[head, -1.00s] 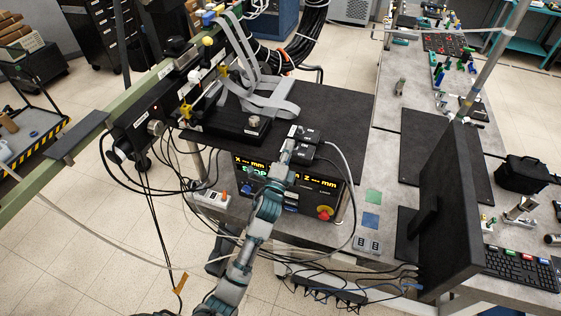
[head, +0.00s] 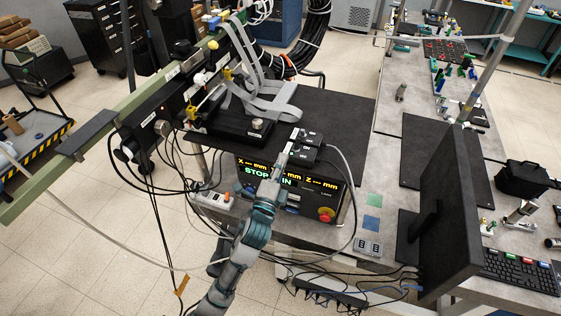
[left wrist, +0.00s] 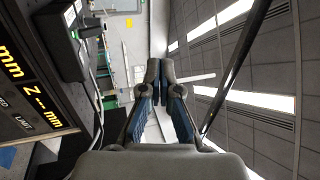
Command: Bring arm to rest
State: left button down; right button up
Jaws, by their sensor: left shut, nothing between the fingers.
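My left arm comes up from the bottom of the head view. Its gripper (head: 281,168) is in front of the black control box (head: 326,186), which shows yellow "mm" readouts, green text and a red stop button (head: 325,214). In the left wrist view the fingertips of the left gripper (left wrist: 161,80) meet, with nothing held between them. The display (left wrist: 22,75) is to the left of the fingers there, apart from them. My right gripper is in neither view.
A green beam (head: 85,159) with grey straps crosses the upper left. A monitor (head: 450,205) stands on the right of the bench. Loose cables hang around the control box. A small black box (head: 305,148) with a cable sits above the control box. Open floor is at lower left.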

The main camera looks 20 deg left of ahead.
pick_arm(q)
jog(key=s+a+f+n+g+y, duration=0.15)
jog(key=s+f+n+g, duration=0.35)
jog(key=f, duration=0.6)
jog(key=s+a+f+n+g, duration=0.3)
jog(key=s+f+n+g, duration=0.15)
jog(key=f, duration=0.65)
jog(key=s+d+f+n+g, duration=0.1)
jog(key=s+f+n+g, duration=0.4)
jog(key=s, duration=0.6)
jog(key=s+f+n+g, duration=0.2)
jog(key=s+f+g, duration=0.1)
jog(key=s+f, duration=0.6)
jog(key=s+f+g+b, duration=0.1)
jog(key=s+f, duration=0.2)
jog(key=f, duration=1.2)
jog(key=s+f+g+b, duration=0.1)
jog(key=s+f, duration=0.1)
jog(key=f, duration=1.3)
jog(key=s+a+f+b, duration=0.1)
jog(key=s+a+f, duration=0.2)
jog(key=s+f, duration=1.2)
jog(key=shift+s+g+h+b, duration=0.35)
jog(key=shift+s+g, duration=0.1)
jog(key=shift+s, duration=0.35)
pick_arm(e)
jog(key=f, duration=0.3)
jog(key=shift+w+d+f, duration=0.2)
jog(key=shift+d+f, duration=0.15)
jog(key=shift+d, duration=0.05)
